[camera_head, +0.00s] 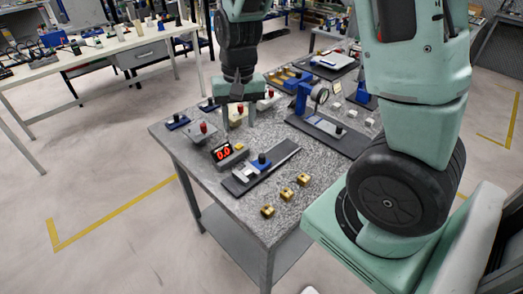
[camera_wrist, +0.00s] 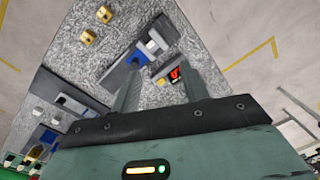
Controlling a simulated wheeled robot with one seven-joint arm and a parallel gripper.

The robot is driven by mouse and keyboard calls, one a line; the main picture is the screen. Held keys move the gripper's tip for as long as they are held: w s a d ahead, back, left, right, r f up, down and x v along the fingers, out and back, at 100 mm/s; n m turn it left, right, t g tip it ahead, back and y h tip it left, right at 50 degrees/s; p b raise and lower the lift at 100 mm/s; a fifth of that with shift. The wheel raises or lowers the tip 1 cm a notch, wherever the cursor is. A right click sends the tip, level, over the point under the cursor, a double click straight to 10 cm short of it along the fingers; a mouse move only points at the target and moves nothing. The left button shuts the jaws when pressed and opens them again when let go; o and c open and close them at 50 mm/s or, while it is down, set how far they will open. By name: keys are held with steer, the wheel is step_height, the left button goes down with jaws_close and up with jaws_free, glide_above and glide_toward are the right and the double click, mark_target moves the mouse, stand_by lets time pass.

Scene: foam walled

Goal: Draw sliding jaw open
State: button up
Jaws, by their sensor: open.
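A slide gauge (camera_head: 283,157) with a dark base and silver rail lies near the table's front-left edge. Its light sliding jaw (camera_head: 244,174) sits at the left end of the rail, with a blue block and dark knob (camera_head: 262,161) beside it. In the wrist view the gauge (camera_wrist: 126,68) lies beyond my fingertips, its jaw end near the middle. My gripper (camera_head: 238,117) is open and empty above the table, behind the gauge and apart from it. Its two fingers also show in the wrist view (camera_wrist: 161,85). Whether the jaw has a gap is too small to tell.
A digital readout (camera_head: 224,153) with red digits, seemingly 0.0, stands beside the gauge; a red-knobbed piece (camera_head: 203,128) is near. Several brass blocks (camera_head: 286,194) lie in front. A blue dial-gauge stand (camera_head: 305,97) stands behind.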

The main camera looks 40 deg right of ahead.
mark_target(262, 155)
steer(key=w+d+f+m, duration=0.2)
steer(key=d+m, duration=0.1)
steer(key=d, duration=0.6)
steer(key=shift+h, duration=0.4)
steer(key=f+p, duration=0.1)
steer(key=f, duration=1)
steer(key=f+p, duration=0.1)
steer(key=f, duration=0.4)
steer(key=shift+s+f+p, duration=0.25)
steer(key=shift+f+p, duration=0.05)
steer(key=shift+f, duration=0.1)
